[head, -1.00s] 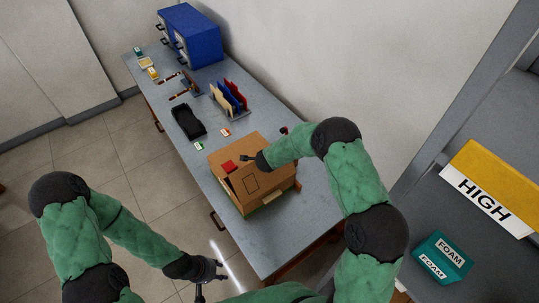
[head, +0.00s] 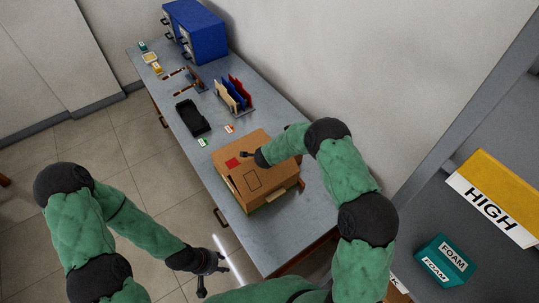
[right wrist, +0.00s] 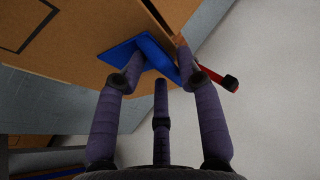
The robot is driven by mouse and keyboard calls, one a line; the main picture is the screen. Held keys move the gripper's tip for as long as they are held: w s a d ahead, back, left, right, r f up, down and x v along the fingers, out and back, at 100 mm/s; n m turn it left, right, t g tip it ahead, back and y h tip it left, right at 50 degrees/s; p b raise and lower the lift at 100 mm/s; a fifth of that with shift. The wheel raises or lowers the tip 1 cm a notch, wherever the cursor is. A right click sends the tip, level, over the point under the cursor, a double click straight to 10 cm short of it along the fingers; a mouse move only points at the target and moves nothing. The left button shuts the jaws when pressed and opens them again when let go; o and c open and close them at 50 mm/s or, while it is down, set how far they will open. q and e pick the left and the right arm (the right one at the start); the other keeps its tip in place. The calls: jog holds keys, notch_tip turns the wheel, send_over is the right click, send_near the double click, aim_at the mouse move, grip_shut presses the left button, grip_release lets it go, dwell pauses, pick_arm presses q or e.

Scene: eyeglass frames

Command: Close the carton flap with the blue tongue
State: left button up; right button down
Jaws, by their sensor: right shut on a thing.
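The brown carton (head: 268,188) stands on the grey table, with a red patch (head: 233,162) on its top. Its top panel looks nearly flat in the head view. In the right wrist view the blue tongue (right wrist: 122,50) lies at the edge of the brown cardboard flap (right wrist: 75,28), between my right fingers. My right gripper (right wrist: 160,62) is shut on the blue tongue; the fingertips partly cover it. My left gripper (head: 218,263) is open and empty, off the table's near side.
A black tray (head: 192,118), a rack of coloured folders (head: 233,95) and small labelled cards lie beyond the carton. Blue drawers (head: 197,32) stand at the far end. A teal foam box (head: 445,260) is at the right. A red piece with a black end (right wrist: 224,80) is near my fingers.

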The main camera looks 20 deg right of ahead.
jog(key=shift+w+a+f, duration=0.25)
jog(key=shift+w+f, duration=0.15)
jog(key=shift+f, duration=0.2)
jog(key=shift+w+a+f, duration=0.25)
jog(key=shift+w+f, duration=0.1)
jog(key=shift+f, duration=0.2)
jog(key=shift+w+f, duration=0.1)
jog(key=shift+w, duration=0.2)
dwell(0.7)
jog(key=c, duration=1.2)
grip_release()
jog(key=shift+w, duration=0.1)
